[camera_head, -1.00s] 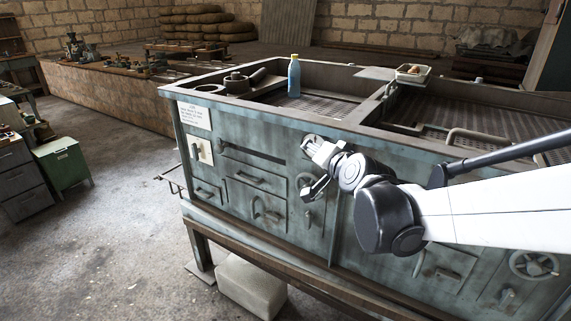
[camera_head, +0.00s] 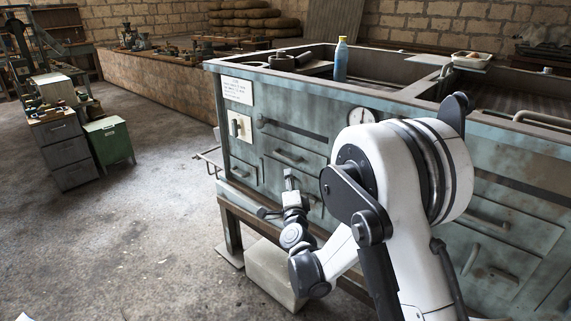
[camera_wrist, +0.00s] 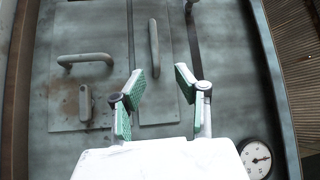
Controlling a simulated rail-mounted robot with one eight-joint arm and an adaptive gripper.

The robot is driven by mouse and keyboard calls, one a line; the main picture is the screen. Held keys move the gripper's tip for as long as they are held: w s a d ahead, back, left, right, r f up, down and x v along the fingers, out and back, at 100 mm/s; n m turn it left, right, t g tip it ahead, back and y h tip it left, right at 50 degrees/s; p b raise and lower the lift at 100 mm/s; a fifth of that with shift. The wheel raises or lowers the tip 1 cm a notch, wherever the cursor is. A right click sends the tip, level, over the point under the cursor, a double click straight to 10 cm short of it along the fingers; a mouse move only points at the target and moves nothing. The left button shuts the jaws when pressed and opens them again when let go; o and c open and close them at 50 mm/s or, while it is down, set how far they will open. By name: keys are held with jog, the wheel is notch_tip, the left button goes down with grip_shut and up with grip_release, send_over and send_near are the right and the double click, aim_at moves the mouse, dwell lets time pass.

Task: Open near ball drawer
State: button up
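The teal cabinet (camera_head: 330,150) stands ahead with several fronts and handles, and all its visible drawers look closed. No ball shows, so I cannot tell for sure which drawer is the ball drawer. A drawer with a bar handle (camera_head: 288,157) sits mid-left on the front; this handle also shows in the wrist view (camera_wrist: 154,48). My gripper (camera_head: 291,180) is in front of the cabinet, low and close to this drawer. In the wrist view my gripper (camera_wrist: 167,78) is open and empty, with green pads apart. The handle lies beyond the fingertips. My arm hides part of the cabinet front.
A lower panel has another handle (camera_wrist: 85,60) and a small latch (camera_wrist: 86,100). A round gauge (camera_head: 362,117) is right of the drawers. A pale block (camera_head: 272,275) lies under the cabinet. A blue bottle (camera_head: 341,60) stands on top.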

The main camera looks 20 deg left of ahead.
aim_at(285, 158)
jog(key=x, duration=0.4)
jog(key=b+x, duration=0.1)
jog(key=x, duration=0.4)
jog(key=f+b+x, duration=0.1)
jog(key=x, duration=0.3)
jog(key=shift+w+a, duration=0.25)
jog(key=shift+a, duration=0.1)
grip_shut()
